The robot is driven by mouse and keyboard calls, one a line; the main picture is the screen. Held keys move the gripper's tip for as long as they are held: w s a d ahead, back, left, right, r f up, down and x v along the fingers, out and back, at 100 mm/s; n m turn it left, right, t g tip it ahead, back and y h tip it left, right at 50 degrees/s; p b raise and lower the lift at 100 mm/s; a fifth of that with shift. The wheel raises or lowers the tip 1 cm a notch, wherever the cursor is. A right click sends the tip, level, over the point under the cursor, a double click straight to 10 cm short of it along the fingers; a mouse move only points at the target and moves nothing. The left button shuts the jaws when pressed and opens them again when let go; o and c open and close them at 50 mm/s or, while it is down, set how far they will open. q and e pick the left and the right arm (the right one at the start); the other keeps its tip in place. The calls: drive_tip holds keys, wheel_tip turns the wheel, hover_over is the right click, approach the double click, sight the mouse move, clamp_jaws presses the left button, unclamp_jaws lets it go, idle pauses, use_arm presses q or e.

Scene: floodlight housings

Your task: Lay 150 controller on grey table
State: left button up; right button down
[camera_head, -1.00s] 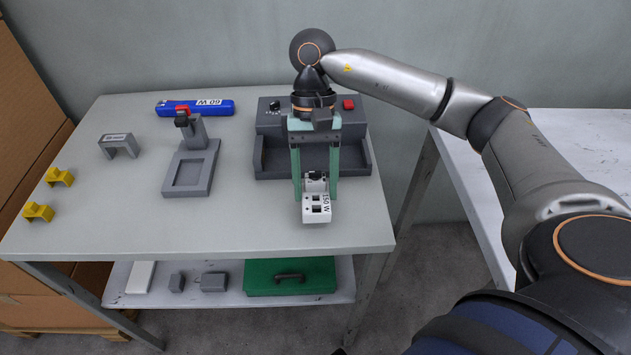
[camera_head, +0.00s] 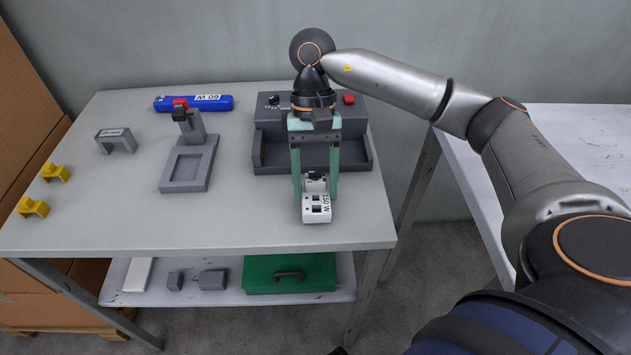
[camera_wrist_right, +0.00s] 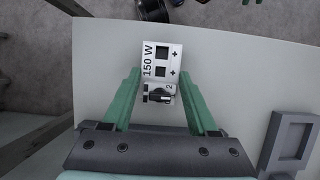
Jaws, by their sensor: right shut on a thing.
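The white 150 W controller (camera_head: 316,209) has a black knob and dark square openings. My right gripper (camera_head: 315,190) is shut on it, with its green fingers pointing down on either side. The controller also shows between the fingertips in the right wrist view (camera_wrist_right: 160,68). It is over the front right part of the grey table (camera_head: 240,225); I cannot tell whether it touches the top. My left gripper is not in view.
Behind the controller stands a dark grey device (camera_head: 268,140) with a red button. A grey stand (camera_head: 190,170), a blue 60 W bar (camera_head: 215,103), a grey bracket (camera_head: 115,139) and yellow pieces (camera_head: 33,207) are farther left. Table space left of the controller is free.

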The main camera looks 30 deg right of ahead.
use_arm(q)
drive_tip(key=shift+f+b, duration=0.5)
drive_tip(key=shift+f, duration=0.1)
use_arm(e)
drive_tip(key=shift+f, duration=0.5)
drive_tip(key=shift+c, duration=0.5)
unclamp_jaws()
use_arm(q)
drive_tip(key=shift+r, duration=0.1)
use_arm(e)
drive_tip(key=p+v, duration=0.1)
drive_tip(key=v, duration=0.5)
drive_tip(key=shift+r, duration=0.1)
use_arm(q)
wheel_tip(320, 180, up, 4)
drive_tip(key=p, duration=0.3)
use_arm(e)
drive_tip(key=v, duration=0.6)
drive_tip(key=shift+r, duration=0.25)
